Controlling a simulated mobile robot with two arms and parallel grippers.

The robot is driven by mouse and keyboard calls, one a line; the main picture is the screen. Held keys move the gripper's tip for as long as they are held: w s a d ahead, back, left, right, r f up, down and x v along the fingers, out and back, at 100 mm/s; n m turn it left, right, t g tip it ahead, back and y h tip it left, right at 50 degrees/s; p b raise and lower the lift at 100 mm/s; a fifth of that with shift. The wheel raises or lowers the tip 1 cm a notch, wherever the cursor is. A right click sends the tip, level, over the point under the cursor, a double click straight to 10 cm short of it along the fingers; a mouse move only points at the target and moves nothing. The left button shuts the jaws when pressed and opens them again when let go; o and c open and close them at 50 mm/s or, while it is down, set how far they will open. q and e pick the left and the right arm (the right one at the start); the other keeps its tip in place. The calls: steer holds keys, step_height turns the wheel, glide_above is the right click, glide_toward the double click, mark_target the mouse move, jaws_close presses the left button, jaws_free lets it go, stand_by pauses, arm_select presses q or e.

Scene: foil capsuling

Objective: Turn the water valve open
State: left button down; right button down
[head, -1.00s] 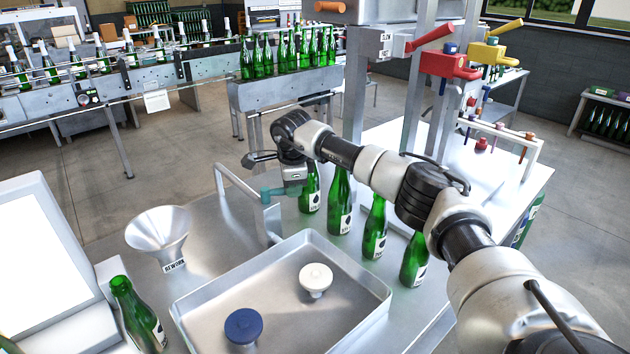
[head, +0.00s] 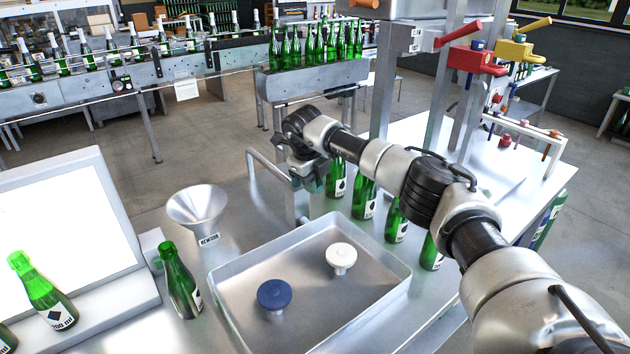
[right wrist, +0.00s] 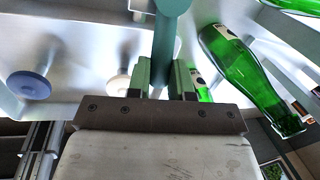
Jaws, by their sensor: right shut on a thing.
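The water valve's teal handle (right wrist: 163,55) runs between the fingers of my right gripper (right wrist: 165,80) in the right wrist view. The fingers are shut on it. In the head view my right gripper (head: 308,178) is beside the bent metal pipe (head: 272,172), behind the tray. There the handle is hidden by the gripper and wrist, so I cannot tell its angle from that side. My left gripper is not in view.
A metal tray (head: 235,325) holds a blue-topped piece (head: 274,294) and a white-topped piece (head: 341,256). A steel funnel (head: 197,208) stands at left. Several green bottles stand right of the gripper; one bottle (right wrist: 240,75) is close to it in the wrist view.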

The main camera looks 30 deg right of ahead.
steer(key=shift+a+m, duration=0.55)
steer(key=shift+m, duration=0.35)
steer(key=c, duration=1)
jaws_free()
step_height(320, 180, up, 11)
steer(key=a+b, duration=0.2)
steer(key=shift+f, duration=0.15)
steer(key=shift+s+a, duration=0.1)
